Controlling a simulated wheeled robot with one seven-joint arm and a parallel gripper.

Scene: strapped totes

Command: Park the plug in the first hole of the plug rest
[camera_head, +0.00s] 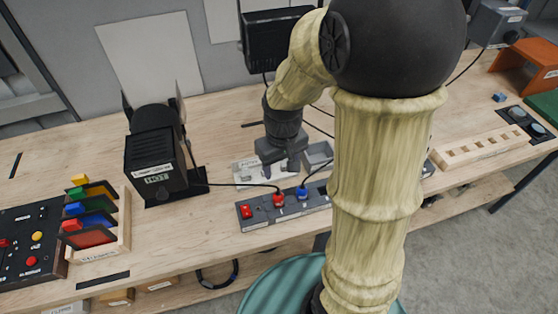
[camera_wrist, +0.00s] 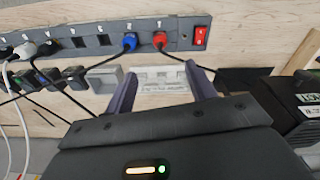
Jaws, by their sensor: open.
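A red plug (camera_head: 278,200) and a blue plug (camera_head: 301,192) are seated in the dark power strip (camera_head: 256,222). They also show in the wrist view, red (camera_wrist: 159,39) and blue (camera_wrist: 130,41). My gripper (camera_head: 281,165) is open and empty behind the strip, over the pale labelled block that looks like the plug rest (camera_head: 244,173). In the wrist view my fingertips (camera_wrist: 162,80) stand to either side of this rest (camera_wrist: 165,73); its label is too small to read. The arm hides part of the strip in the head view.
A grey tray (camera_wrist: 104,80) sits beside the rest. Black cables cross the bench around it. A black labelled box (camera_head: 155,165) stands left, near a coloured card rack (camera_head: 112,238). A slotted wooden block (camera_head: 482,148) lies right.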

